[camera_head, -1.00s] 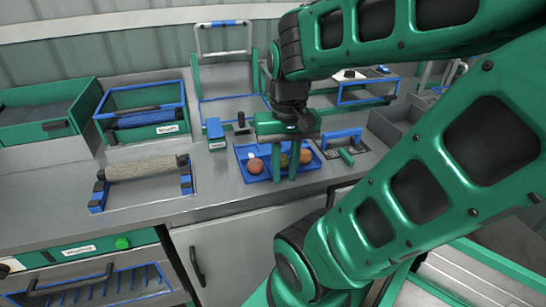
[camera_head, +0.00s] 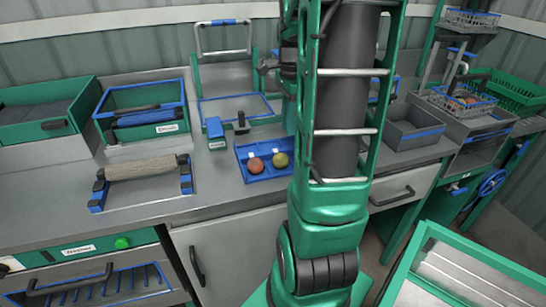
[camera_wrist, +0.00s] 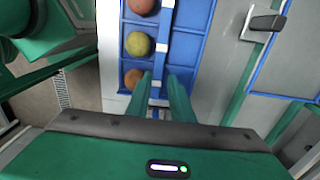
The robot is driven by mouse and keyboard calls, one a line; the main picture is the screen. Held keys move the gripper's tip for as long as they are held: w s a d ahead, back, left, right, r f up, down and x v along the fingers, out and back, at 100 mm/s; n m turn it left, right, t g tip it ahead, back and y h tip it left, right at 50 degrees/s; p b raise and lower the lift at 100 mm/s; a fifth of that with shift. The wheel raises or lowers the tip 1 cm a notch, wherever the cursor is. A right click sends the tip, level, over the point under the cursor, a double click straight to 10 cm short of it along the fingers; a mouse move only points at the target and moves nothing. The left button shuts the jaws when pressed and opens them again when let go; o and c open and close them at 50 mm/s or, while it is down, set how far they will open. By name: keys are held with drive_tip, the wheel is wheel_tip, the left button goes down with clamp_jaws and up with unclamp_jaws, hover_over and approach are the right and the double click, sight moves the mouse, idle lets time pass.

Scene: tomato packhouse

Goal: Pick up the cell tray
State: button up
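The blue cell tray (camera_head: 262,174) lies on the steel bench in the head view, its right part hidden behind my arm. A red tomato (camera_head: 255,164) and a yellow-green tomato (camera_head: 281,159) show in it. In the wrist view, tray cells (camera_wrist: 190,60) show with a red, a yellow-green and an orange tomato (camera_wrist: 133,78) in the left row; the right row looks empty. A raised blue bar runs between the rows. My gripper (camera_wrist: 163,78) is over this bar, its two green fingers apart on either side. Contact is unclear. The head view hides my gripper.
A roller stand (camera_head: 143,168) and a blue-rimmed green bin (camera_head: 143,128) stand left on the bench. A blue-and-green block (camera_head: 215,134) stands close behind the tray. A grey bin (camera_head: 410,130) and wire baskets (camera_head: 463,98) are at right. Bench between roller and tray is clear.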

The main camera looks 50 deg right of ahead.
sight(284, 149)
wheel_tip(284, 149, down, 3)
drive_tip(key=shift+r, duration=0.15)
drive_tip(key=shift+w+a+f, duration=0.1)
drive_tip(key=shift+a+f, duration=0.1)
drive_tip(key=shift+f, duration=0.65)
drive_tip(key=shift+w+a+f, duration=0.1)
drive_tip(key=shift+a+f, duration=0.05)
drive_tip(key=shift+f, duration=0.75)
drive_tip(key=shift+a+f, duration=0.2)
drive_tip(key=shift+f, duration=0.65)
clamp_jaws()
